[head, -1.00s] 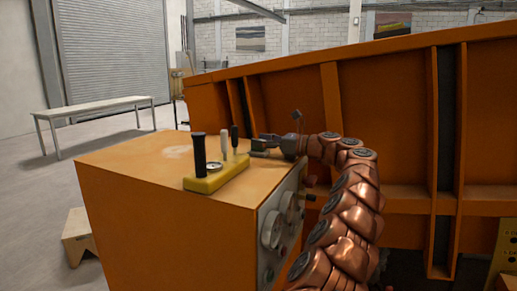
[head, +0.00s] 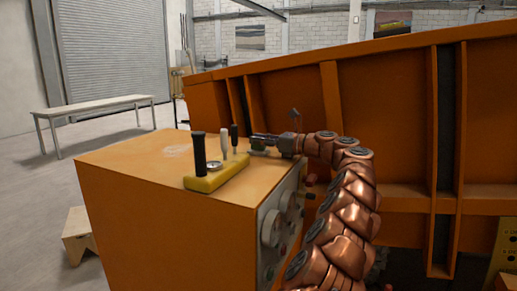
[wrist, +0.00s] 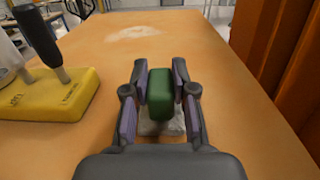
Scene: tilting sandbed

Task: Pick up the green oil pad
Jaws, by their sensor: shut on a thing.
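The green oil pad (wrist: 161,96) shows in the wrist view as a small rounded green block, upright between the two fingers of my gripper (wrist: 161,88). My gripper is shut on it, with a finger pad against each side. A pale grey patch or base (wrist: 163,128) lies directly under the pad on the orange top. In the head view my gripper (head: 256,144) is low over the far right part of the orange cabinet top, and the pad is hidden there.
A yellow block (head: 215,178) with a black handle (head: 199,152), a white handle and another dark handle stands left of my gripper on the orange cabinet (head: 165,215). The tall orange sandbed wall (head: 385,110) rises close on the right. The cabinet top's left part is clear.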

